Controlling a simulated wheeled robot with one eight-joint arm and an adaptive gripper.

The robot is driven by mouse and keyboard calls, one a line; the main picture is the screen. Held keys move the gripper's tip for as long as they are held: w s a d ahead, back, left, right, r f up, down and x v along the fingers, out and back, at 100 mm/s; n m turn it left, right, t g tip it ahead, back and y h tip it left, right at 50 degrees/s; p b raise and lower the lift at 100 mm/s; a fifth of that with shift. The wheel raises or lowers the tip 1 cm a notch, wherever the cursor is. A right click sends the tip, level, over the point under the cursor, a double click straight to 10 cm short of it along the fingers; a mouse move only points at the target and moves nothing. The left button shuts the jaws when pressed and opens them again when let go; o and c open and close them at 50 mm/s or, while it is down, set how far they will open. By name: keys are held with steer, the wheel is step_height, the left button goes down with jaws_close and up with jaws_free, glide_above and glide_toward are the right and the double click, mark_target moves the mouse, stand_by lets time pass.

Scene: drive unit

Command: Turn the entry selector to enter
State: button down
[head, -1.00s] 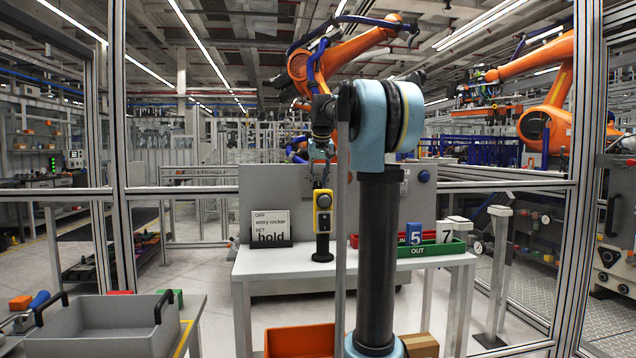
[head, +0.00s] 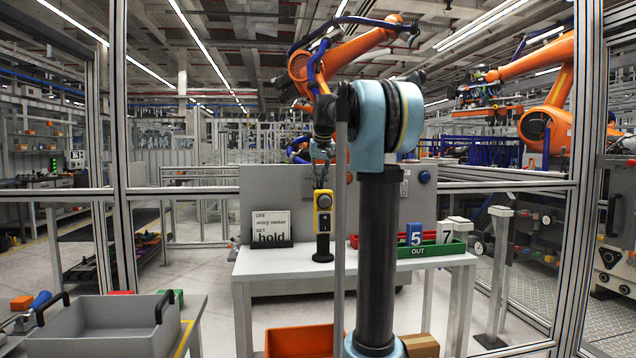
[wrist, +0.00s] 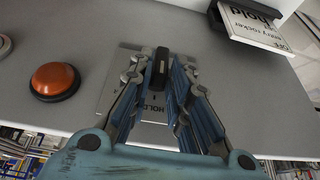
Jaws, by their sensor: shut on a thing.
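The entry selector (wrist: 160,62) is a black handle on a light metal plate (wrist: 112,92) set in a grey surface, in the wrist view. The word HOLD is printed on the plate, on the near side of the handle. My gripper (wrist: 158,72) has its fingers on both sides of the handle and is shut on it. The fingers cover part of the plate, and no other label on it can be read.
A red-orange dome button (wrist: 55,80) lies left of the plate. A sign (head: 271,229) reading "entry rocker" and "hold" stands on the white table, beside a yellow control box (head: 323,222). A green OUT tray (head: 432,249) is at the right. Orange robot arms (head: 335,60) stand behind.

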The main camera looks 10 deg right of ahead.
steer(key=shift+f, duration=0.15)
steer(key=shift+d+f+m+y, duration=0.2)
steer(key=shift+d+m+y, duration=0.2)
steer(key=shift+y, duration=1.15)
steer(key=shift+d+f+m+y, duration=0.25)
steer(key=shift+d+y, duration=0.2)
steer(key=shift+y, duration=1.05)
steer(key=shift+d+f+m+y, duration=0.2)
steer(key=shift+d+m+y, duration=0.2)
steer(key=shift+y, duration=1.15)
steer(key=c, duration=1.6)
jaws_free()
steer(key=shift+f, duration=0.1)
steer(key=shift+d, duration=0.1)
steer(key=v, duration=1.1)
steer(key=shift+s+d, duration=0.25)
steer(key=shift+d, duration=0.1)
